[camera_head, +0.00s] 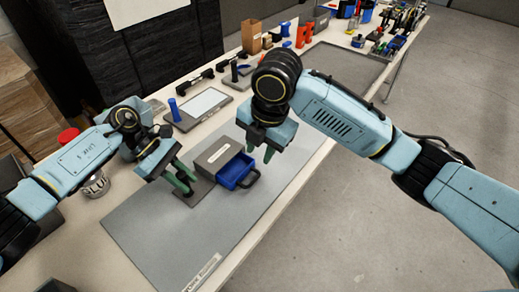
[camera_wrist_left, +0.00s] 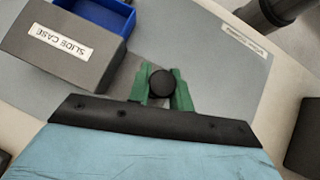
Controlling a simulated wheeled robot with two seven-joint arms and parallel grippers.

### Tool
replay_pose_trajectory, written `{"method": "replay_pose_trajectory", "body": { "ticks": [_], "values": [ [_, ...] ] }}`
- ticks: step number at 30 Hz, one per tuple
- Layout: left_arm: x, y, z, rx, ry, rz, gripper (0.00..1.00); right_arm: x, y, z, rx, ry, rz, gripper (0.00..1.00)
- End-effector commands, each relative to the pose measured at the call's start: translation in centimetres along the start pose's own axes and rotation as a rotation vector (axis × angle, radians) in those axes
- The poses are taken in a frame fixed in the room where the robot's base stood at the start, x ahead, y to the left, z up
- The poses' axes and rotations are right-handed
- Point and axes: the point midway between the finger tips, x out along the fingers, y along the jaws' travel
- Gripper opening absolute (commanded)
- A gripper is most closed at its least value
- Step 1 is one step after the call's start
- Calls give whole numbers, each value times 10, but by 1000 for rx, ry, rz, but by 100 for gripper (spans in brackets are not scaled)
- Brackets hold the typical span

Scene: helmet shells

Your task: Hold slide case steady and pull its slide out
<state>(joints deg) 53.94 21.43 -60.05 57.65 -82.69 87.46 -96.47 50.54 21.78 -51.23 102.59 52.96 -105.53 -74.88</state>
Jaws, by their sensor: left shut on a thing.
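The grey slide case (camera_head: 214,153) sits on a grey mat, with its white label facing up in the left wrist view (camera_wrist_left: 60,52). Its blue slide (camera_head: 236,168) sticks partly out toward the right and has a dark handle (camera_head: 251,180) at its outer end. The slide also shows in the left wrist view (camera_wrist_left: 100,13). My left gripper (camera_head: 182,184) is shut on a round black knob (camera_wrist_left: 162,83) beside the case, over a darker base plate (camera_head: 199,191). My right gripper (camera_head: 260,151) has its green fingers apart and empty, above and near the slide's outer end.
The grey mat (camera_head: 150,235) is bare in front of the case. A tray-like panel (camera_head: 205,105) with a blue cylinder (camera_head: 174,108) stands behind it. Black tools, orange parts and bins line the back of the table. A red-capped jar (camera_head: 69,136) is at left.

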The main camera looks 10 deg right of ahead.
Motion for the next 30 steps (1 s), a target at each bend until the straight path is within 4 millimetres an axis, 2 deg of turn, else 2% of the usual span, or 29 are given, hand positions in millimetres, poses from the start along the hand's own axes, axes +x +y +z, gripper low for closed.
{"method": "replay_pose_trajectory", "body": {
  "ticks": [3, 4, 9, 10, 20, 23, 30],
  "values": [
    [0, 0, 0, 1, -1, 0, 0, 0, 0, 0, 0, 0, 0, 31],
    [0, 0, 0, 1, -1, 0, 22, 0, 0, 0, 0, 0, 0, 31],
    [0, 0, 0, 1, -1, 0, 44, 0, 0, 0, 0, 0, 0, 31],
    [0, 0, 0, 1, -1, 0, 46, 0, 0, 0, 0, 0, 0, 31],
    [-5, 0, 0, 0, 1, 2, 46, 1, 0, 0, 0, 0, 0, 31],
    [-17, 1, 0, 0, 1, 3, 46, 1, 0, 0, 0, 0, 0, 31],
    [-68, 1, 0, 0, 2, 4, 46, 0, 0, 0, 0, 0, 0, 31]
  ]
}}
